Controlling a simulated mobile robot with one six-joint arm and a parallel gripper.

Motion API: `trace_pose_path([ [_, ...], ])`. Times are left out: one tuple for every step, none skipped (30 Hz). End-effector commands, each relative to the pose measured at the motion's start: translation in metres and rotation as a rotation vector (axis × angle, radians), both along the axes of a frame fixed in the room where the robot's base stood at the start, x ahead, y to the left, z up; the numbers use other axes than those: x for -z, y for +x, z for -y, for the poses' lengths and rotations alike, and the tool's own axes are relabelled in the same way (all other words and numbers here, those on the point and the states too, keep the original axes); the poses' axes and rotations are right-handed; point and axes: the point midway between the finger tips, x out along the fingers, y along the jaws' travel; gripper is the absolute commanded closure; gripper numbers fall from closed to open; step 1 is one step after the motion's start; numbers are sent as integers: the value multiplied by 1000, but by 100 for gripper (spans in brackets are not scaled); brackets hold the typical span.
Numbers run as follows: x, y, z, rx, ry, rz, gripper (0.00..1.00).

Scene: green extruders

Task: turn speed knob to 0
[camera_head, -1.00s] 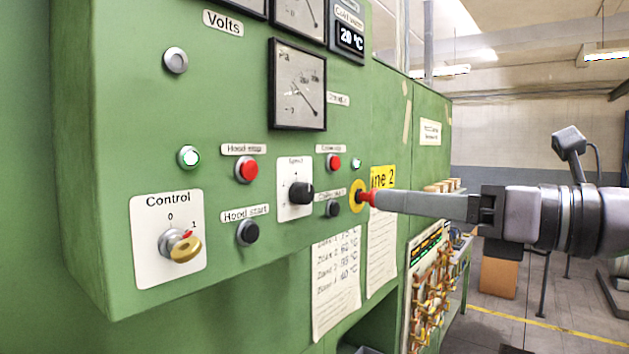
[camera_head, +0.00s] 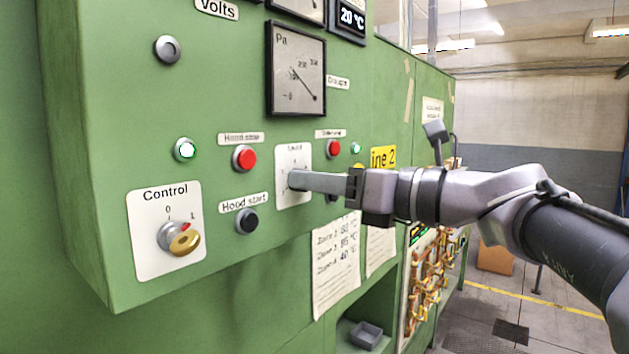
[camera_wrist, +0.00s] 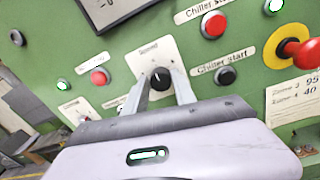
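The speed knob (camera_wrist: 161,79) is a round black knob on a white plate (camera_wrist: 147,55), seen at the centre of the wrist view. In the head view the plate (camera_head: 292,160) shows, but the gripper covers the knob. My gripper (camera_wrist: 162,80) reaches to the knob with one finger on each side of it. In the head view the fingertips (camera_head: 293,180) are at the plate. The fingers stand apart, and I cannot tell whether they touch the knob. The knob's pointer and the number it faces are too small to read for certain.
Red hood stop (camera_head: 244,158) and black hood start (camera_head: 247,221) buttons sit left of the plate. A red chiller stop button (camera_head: 333,149) is close at right. The control switch (camera_head: 179,239) is lower left. A red emergency button on yellow (camera_wrist: 302,52) shows right in the wrist view.

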Motion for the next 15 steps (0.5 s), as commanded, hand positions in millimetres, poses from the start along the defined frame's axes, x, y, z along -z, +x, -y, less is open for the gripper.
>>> trace_pose_path([
  [0, 0, 0, 0, 0, 0, 80],
  [0, 0, 0, 0, 0, 0, 86],
  [0, 0, 0, 0, 0, 0, 94],
  [0, 0, 0, 0, 0, 0, 100],
  [0, 0, 0, 0, 0, 0, 100],
  [0, 0, 0, 0, 0, 0, 100],
  [0, 0, 0, 0, 0, 0, 100],
  [0, 0, 0, 0, -1, 1, 100],
  [0, 0, 0, 0, -2, 2, 100],
  [0, 0, 0, 0, -3, 5, 100],
  [0, 0, 0, 0, -7, 8, 100],
  [0, 0, 0, 0, -11, 13, 100],
  [1, 0, 0, 0, -15, 20, 100],
  [1, 0, 0, 0, -22, 28, 100],
  [1, 0, 0, 0, -30, 40, 100],
])
